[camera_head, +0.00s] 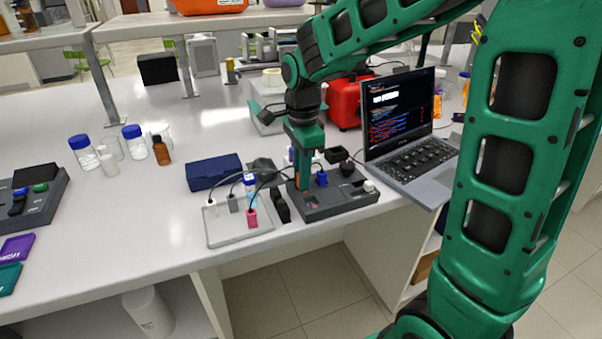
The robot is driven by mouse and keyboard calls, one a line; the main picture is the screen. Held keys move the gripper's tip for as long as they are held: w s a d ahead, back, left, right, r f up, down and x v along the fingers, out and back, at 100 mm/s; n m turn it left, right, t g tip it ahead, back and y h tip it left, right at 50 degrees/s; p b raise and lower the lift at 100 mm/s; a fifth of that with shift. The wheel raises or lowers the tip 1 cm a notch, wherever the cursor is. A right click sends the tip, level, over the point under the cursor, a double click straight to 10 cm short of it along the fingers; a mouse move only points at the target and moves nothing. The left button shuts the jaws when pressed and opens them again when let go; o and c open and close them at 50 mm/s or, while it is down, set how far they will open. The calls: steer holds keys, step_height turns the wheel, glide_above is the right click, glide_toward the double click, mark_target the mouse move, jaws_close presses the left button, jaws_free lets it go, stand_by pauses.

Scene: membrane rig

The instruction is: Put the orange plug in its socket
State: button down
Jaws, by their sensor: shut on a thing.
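My gripper (303,178) points down over the left part of a dark grey socket block (335,207) at the bench's front edge. Most of that plug is hidden by the fingers. I cannot tell whether it touches the block. The orange plug's socket cannot be made out. A blue plug (321,179) and a white plug (369,186) are at the block.
A shallow clear tray (240,236) left of the block holds cabled plugs, including a pink plug (251,219). A dark blue case (214,172) lies behind it. An open laptop (405,150) stands close on the right. Bottles stand at left; the bench there is mostly clear.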

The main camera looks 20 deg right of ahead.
steer(key=shift+s+f, duration=0.35)
steer(key=shift+f, duration=0.15)
steer(key=c, duration=1.6)
jaws_free()
steer(key=shift+f, duration=0.1)
steer(key=shift+w+r, duration=0.35)
steer(key=shift+r, duration=0.1)
step_height(320, 180, up, 11)
steer(key=shift+w, duration=0.1)
steer(key=shift+d, duration=0.1)
steer(key=s+d+f+n, duration=0.3)
steer(key=s+d+n, duration=0.1)
steer(key=s, duration=0.4)
steer(key=s+d+f+n, duration=0.3)
steer(key=s+d, duration=0.4)
steer(key=s, duration=0.2)
steer(key=s+d+f+n, duration=0.4)
steer(key=s+d, duration=0.1)
steer(key=s, duration=0.4)
steer(key=shift+d+n, duration=0.3)
steer(key=shift+d, duration=0.1)
